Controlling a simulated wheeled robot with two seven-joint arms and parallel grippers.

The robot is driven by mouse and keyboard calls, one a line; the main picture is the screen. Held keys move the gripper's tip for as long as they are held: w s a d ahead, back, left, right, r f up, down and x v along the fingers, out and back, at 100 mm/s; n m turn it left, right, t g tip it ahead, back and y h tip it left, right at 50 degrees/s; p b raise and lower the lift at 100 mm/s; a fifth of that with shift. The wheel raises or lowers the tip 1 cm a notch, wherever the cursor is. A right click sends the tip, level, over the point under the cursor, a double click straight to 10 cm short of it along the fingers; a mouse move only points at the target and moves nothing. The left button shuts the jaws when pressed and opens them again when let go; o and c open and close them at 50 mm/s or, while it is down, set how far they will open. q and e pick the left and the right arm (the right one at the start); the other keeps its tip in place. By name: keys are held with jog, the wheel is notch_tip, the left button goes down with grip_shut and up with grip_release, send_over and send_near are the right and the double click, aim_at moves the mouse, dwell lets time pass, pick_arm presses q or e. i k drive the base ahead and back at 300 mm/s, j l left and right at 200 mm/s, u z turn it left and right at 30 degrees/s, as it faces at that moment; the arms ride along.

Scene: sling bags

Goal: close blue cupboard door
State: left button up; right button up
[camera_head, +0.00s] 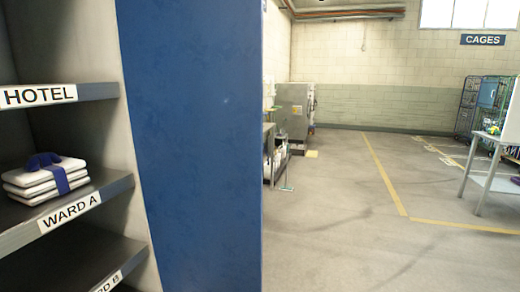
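The blue cupboard door (200,140) stands open, filling the left-middle of the head view from top to bottom. It is at the right side of the open cupboard, whose grey shelves (105,92) show at the left. Its handle and lower edge are not visible. A white folded stack with a blue strap (45,180) lies on the shelf labelled WARD A. Neither of my grippers is in view.
To the right of the door is a wide clear concrete floor (335,220) with yellow lines. A grey cabinet (293,112) stands at the far wall. A light table (492,180) and blue-green cages (468,105) stand at the right, under a CAGES sign (482,40).

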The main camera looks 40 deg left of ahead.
aim_at(193, 70)
jog(key=i+l+u, duration=0.15)
jog(key=i, duration=0.25)
jog(key=i+l+u, duration=0.15)
jog(key=i, duration=0.3)
jog(key=i+l+u, duration=0.15)
jog(key=i, duration=0.25)
jog(key=i+u, duration=0.15)
jog(key=u, duration=0.25)
jog(key=i+u, duration=0.1)
jog(key=u, duration=0.3)
jog(key=i+l+u, duration=0.1)
jog(key=u, duration=0.3)
jog(key=i+l+u, duration=0.15)
jog(key=u, duration=0.25)
jog(key=l+u, duration=0.15)
jog(key=u, duration=0.25)
jog(key=i+l+u, duration=0.15)
jog(key=u, duration=0.25)
jog(key=i+l+u, duration=0.2)
jog(key=u, duration=0.2)
jog(key=i+l+u, duration=0.1)
jog(key=l+u, duration=0.15)
jog(key=u, duration=0.2)
jog(key=l+u, duration=0.25)
jog(key=u, duration=0.15)
jog(key=k, duration=0.15)
